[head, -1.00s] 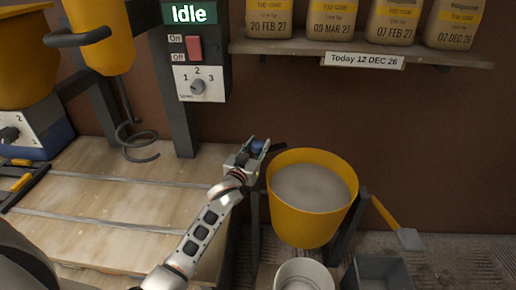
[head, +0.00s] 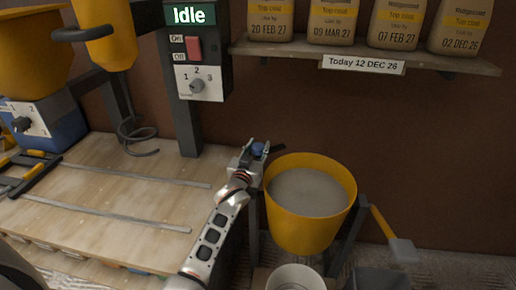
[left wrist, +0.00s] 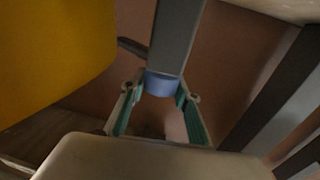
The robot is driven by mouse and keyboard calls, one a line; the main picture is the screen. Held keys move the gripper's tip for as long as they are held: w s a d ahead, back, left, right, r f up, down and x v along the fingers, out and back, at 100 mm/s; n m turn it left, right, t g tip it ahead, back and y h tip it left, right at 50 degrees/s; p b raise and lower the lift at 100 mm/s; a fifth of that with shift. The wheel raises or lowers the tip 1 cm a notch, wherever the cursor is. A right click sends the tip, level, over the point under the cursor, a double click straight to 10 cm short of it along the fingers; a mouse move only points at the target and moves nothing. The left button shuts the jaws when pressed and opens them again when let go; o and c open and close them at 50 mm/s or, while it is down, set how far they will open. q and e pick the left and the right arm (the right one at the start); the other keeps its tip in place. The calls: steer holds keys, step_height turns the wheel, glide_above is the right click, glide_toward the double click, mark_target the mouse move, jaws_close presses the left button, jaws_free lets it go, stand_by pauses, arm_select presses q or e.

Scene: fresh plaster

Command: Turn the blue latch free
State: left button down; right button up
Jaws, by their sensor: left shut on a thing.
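The blue latch (head: 258,149) is beside the left rim of the yellow bucket (head: 308,226). My left gripper (head: 252,153) is shut on the latch. In the left wrist view the latch shows as a blue band (left wrist: 161,84) on a grey bar, between the two teal-lined fingers (left wrist: 161,97). The bucket hangs upright in a dark frame and holds grey plaster (head: 308,192). It fills the upper left of the left wrist view (left wrist: 50,60). My right gripper is in neither view.
A white pail (head: 296,279) stands below the bucket, with a grey bin (head: 378,280) beside it. A yellow-handled tool (head: 383,224) is right of the bucket. The control box (head: 190,50) reads Idle. The wooden bench (head: 120,195) at left is mostly clear.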

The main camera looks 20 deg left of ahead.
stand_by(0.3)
arm_select(q)
steer(key=c, duration=1.5)
jaws_free()
steer(key=shift+o, duration=0.2)
steer(key=s+d, duration=0.1)
steer(key=s, duration=1.1)
steer(key=shift+d, duration=0.3)
